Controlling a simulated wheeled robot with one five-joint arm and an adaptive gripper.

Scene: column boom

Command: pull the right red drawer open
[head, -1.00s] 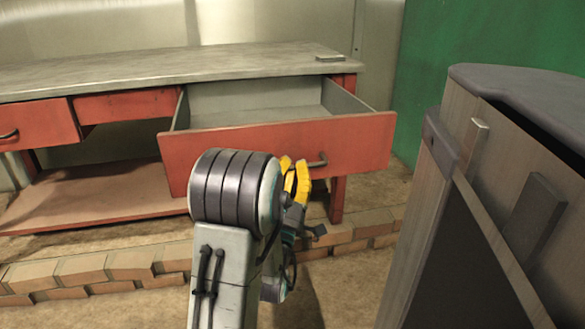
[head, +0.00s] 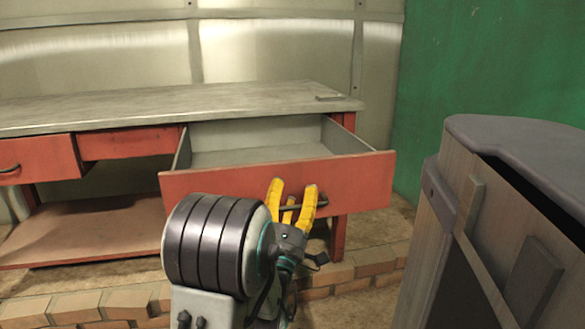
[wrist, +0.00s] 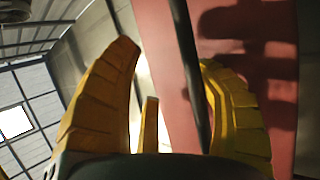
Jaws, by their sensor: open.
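The right red drawer (head: 240,183) is pulled well out of the workbench, and its empty grey inside shows in the head view. Its red front (wrist: 250,30) fills the right of the wrist view. The dark bar handle (head: 318,203) is partly hidden by my gripper (head: 293,190), whose yellow fingers are spread at the drawer front. In the wrist view the handle (wrist: 187,60) runs between the open fingers, nearer the right one. I cannot tell whether a finger touches it.
A grey worktop (head: 90,107) covers the bench. The left red drawer (head: 40,158) is also partly out. A low brick edging (head: 100,303) runs along the floor in front. A wooden cabinet (head: 480,230) stands close on the right.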

